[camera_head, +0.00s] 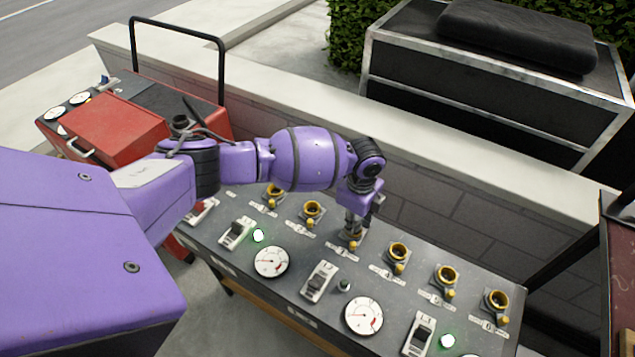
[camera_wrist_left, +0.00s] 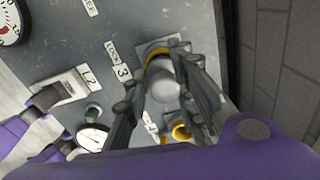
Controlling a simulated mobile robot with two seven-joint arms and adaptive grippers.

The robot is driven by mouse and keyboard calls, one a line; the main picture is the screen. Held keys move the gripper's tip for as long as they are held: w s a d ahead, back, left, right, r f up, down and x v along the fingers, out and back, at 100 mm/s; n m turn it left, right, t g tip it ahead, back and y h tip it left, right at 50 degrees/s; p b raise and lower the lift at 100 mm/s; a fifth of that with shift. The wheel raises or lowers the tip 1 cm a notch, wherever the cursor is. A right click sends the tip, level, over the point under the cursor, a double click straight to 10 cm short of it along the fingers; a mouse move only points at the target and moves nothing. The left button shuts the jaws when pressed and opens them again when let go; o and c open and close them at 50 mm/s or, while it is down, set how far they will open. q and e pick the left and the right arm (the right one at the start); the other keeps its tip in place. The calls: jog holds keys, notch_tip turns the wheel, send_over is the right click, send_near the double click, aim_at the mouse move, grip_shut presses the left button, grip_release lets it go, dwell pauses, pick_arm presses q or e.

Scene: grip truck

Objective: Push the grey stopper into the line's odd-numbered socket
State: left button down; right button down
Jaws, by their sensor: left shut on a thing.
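My left gripper (camera_wrist_left: 166,78) is shut on the grey stopper (camera_wrist_left: 163,88), with one finger on each side of it. The stopper is at a yellow-rimmed socket (camera_wrist_left: 156,55) beside the label 3; the wrist view does not show how deep it sits. In the head view my left gripper (camera_head: 352,222) points down over this socket, the third from the left in the row, and mostly hides the stopper. The neighbouring socket (camera_head: 398,252), fourth in the row, is open and empty. My right gripper is not in view.
The grey panel (camera_head: 385,290) carries several more yellow sockets, switches (camera_head: 320,280) and gauges (camera_head: 363,315). The lamp (camera_head: 343,285) by the middle switch is dark; the lamps left (camera_head: 258,236) and right (camera_head: 447,341) glow. A low wall (camera_head: 440,190) runs behind the panel.

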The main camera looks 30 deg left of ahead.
pick_arm(q)
jog(key=shift+w+f, duration=0.1)
jog(key=shift+f, duration=0.15)
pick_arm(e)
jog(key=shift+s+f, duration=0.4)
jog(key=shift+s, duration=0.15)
pick_arm(q)
jog(key=shift+f, duration=0.35)
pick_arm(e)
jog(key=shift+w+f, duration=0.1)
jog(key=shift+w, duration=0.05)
pick_arm(q)
jog(key=c, duration=1.4)
grip_release()
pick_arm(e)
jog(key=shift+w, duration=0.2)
pick_arm(q)
jog(key=shift+o, duration=1.9)
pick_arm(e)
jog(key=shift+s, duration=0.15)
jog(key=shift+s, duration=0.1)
